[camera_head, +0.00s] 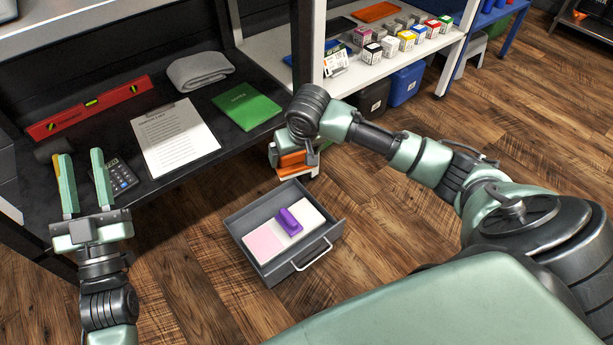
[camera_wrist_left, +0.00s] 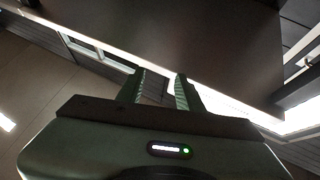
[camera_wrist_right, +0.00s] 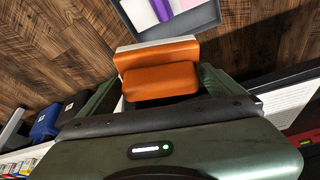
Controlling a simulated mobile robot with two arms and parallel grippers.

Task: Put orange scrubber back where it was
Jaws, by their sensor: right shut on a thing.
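The orange scrubber (camera_head: 292,161) has an orange body and a paler, whitish edge. My right gripper (camera_head: 294,148) is shut on it and holds it beyond the far side of the open drawer, beside the dark table. In the right wrist view the scrubber (camera_wrist_right: 160,80) fills the space between the fingers. The grey open drawer (camera_head: 331,228) holds a purple scrubber-like block (camera_head: 289,221), a pink pad (camera_head: 263,244) and a white pad (camera_head: 309,213). My left gripper (camera_head: 81,160) is open and empty over the near left part of the table.
The dark table (camera_head: 225,75) bears a red level (camera_head: 90,104), a clipboard (camera_head: 176,138), a green book (camera_head: 246,106), a grey cloth (camera_head: 200,70) and a calculator (camera_head: 122,178). A white shelf (camera_head: 345,82) with several coloured boxes stands behind my right arm. Wooden floor around the drawer is clear.

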